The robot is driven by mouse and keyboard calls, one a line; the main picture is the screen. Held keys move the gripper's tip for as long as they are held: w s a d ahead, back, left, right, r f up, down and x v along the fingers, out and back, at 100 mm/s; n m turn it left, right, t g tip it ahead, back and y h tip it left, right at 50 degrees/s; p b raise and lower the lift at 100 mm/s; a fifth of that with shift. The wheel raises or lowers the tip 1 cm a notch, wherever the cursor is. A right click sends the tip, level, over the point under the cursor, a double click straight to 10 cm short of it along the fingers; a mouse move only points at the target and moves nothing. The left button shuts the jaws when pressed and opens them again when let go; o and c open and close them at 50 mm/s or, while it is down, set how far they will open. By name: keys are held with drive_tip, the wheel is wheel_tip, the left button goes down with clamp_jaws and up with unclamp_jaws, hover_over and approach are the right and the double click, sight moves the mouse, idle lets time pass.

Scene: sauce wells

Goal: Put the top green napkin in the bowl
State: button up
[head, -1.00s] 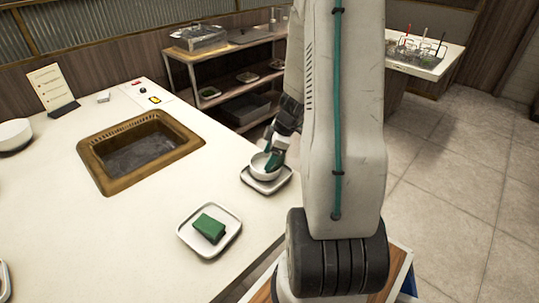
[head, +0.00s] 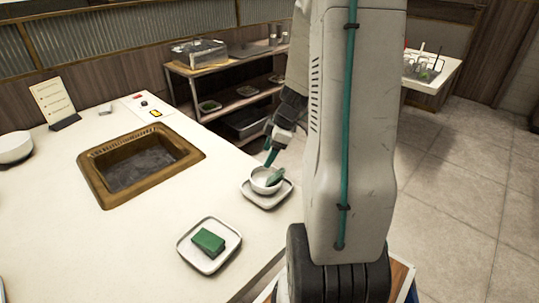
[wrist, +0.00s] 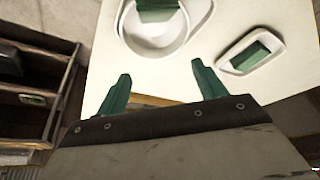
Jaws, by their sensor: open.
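A green napkin (head: 275,176) rests in the small white bowl (head: 262,186), partly over its rim. The bowl stands on a square white plate (head: 271,201) near the counter's right edge. Another green napkin (head: 208,242) lies folded on a second white plate (head: 185,256) nearer me. My gripper (head: 270,152) is open above the bowl, apart from the napkin. In the wrist view its two green fingers (wrist: 157,92) are spread with nothing between them. The bowl (wrist: 153,50) with the napkin (wrist: 158,8) lies beyond the fingertips, cut by the top edge.
A sunken brown-framed basin (head: 190,165) is in the counter. A white bowl (head: 14,148) and a card stand (head: 54,102) are at the left. A shelf unit (head: 235,101) stands behind the counter. The counter between basin and plates is clear.

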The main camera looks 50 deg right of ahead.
idle(0.4)
drive_tip(key=s+a+r+m+h, duration=0.1)
drive_tip(key=s+a+r+m, duration=0.1)
drive_tip(key=s+a+r, duration=0.3)
drive_tip(key=s+a+r+m+g+h, duration=0.1)
drive_tip(key=s+a+r+m, duration=0.2)
drive_tip(key=a, duration=0.9)
drive_tip(key=s+a+r+m+g+h, duration=0.1)
drive_tip(key=s+a+r+m, duration=0.2)
drive_tip(key=s+a+r, duration=0.5)
wheel_tip(320, 180, up, 3)
drive_tip(key=shift+s+a+f, duration=0.15)
drive_tip(key=shift+s+a, duration=0.05)
drive_tip(key=shift+a, duration=0.6)
